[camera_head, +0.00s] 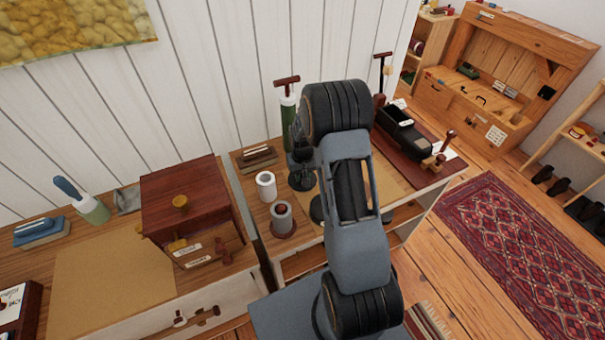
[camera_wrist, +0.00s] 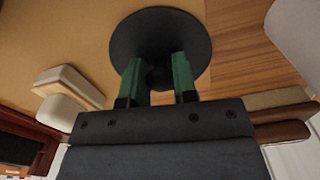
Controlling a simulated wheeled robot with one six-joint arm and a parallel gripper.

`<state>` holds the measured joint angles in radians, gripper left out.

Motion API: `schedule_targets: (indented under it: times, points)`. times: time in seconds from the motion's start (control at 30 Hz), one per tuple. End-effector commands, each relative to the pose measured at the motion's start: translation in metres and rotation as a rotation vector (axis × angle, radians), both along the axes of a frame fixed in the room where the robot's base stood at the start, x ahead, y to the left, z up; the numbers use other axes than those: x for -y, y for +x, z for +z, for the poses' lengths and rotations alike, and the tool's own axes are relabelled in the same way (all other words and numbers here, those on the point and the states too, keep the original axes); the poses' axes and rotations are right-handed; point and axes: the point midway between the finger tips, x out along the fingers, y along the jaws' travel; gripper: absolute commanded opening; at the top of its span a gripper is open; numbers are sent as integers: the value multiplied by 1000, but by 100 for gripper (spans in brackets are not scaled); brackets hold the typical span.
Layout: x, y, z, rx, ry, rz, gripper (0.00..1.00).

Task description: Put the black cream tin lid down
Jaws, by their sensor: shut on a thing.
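The black cream tin lid (camera_wrist: 160,28) is a round dark disc in the wrist view, with a small knob on its near side. My gripper (camera_wrist: 158,72) has green fingers, one on each side of that knob, and is shut on it. Beyond the lid are a tan mat (camera_wrist: 75,30) and bare wood boards. I cannot tell whether the lid touches the surface or hangs above it. In the head view my arm hides my gripper and most of the lid's area over the right-hand cabinet top.
A red-brown box (camera_head: 187,200) stands on the left cabinet beside a bare tan mat (camera_head: 110,277).

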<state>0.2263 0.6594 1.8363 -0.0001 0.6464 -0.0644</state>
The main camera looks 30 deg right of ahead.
Motion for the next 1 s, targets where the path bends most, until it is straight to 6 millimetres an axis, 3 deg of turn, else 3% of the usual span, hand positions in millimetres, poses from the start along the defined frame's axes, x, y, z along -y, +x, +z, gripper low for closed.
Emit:
schedule_targets:
  times: [0.37, 0.4, 0.63, 1.0]
  points:
    - [0, 0, -5, 1, 0, 0, 4]
    - [0, 0, -3, 1, 0, 0, 30]
    - [0, 0, -3, 0, 0, 0, 52]
    - [0, 1, 6, 4, -1, 0, 52]
